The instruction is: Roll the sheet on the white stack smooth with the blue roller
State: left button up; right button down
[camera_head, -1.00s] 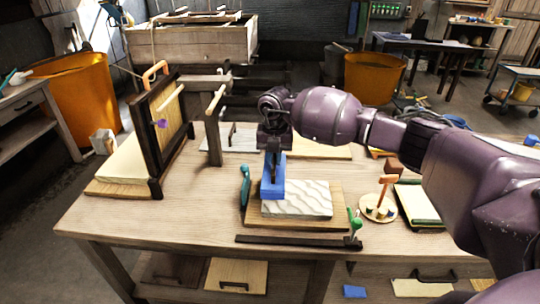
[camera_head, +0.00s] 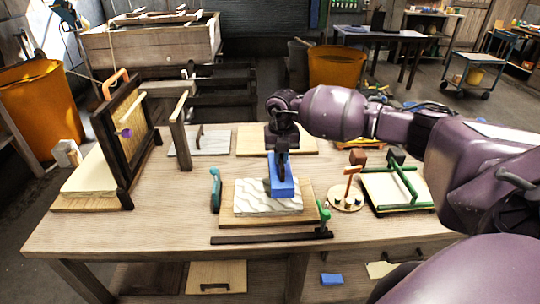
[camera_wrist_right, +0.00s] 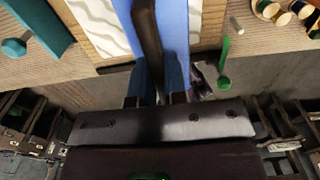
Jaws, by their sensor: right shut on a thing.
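The blue roller (camera_head: 283,186) stands over the right part of the white sheet (camera_head: 250,198) on its stack, its long side running front to back. Whether it presses on the sheet is hard to tell. Wavy lines show on the sheet left of the roller. The sheet and stack lie on a wooden board (camera_head: 226,214). My right gripper (camera_head: 281,150) is shut on the roller's dark handle from above. In the right wrist view the fingers (camera_wrist_right: 158,72) close around the handle, with the blue roller body (camera_wrist_right: 176,25) beyond. My left gripper is out of view.
A teal tool (camera_head: 215,188) stands left of the board and a dark bar with a green clamp (camera_head: 323,214) lies in front. A round tray with an orange-handled tool (camera_head: 347,200) and a green-barred frame (camera_head: 398,190) are at right. A dark upright frame (camera_head: 120,145) stands left.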

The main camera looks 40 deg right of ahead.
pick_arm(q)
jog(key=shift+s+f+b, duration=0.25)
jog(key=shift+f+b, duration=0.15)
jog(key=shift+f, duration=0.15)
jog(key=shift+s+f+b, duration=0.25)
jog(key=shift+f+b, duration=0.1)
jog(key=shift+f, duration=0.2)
pick_arm(e)
jog(key=s+d+f, duration=0.2)
jog(key=d+f, duration=0.2)
jog(key=shift+s+f, duration=0.2)
jog(key=shift+f, duration=0.1)
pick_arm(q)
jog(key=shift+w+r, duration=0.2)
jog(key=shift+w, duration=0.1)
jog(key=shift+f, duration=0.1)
pick_arm(e)
jog(key=shift+f, duration=0.15)
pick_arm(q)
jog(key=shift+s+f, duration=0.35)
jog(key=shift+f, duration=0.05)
pick_arm(e)
jog(key=shift+f, duration=0.45)
jog(key=shift+w+a, duration=0.1)
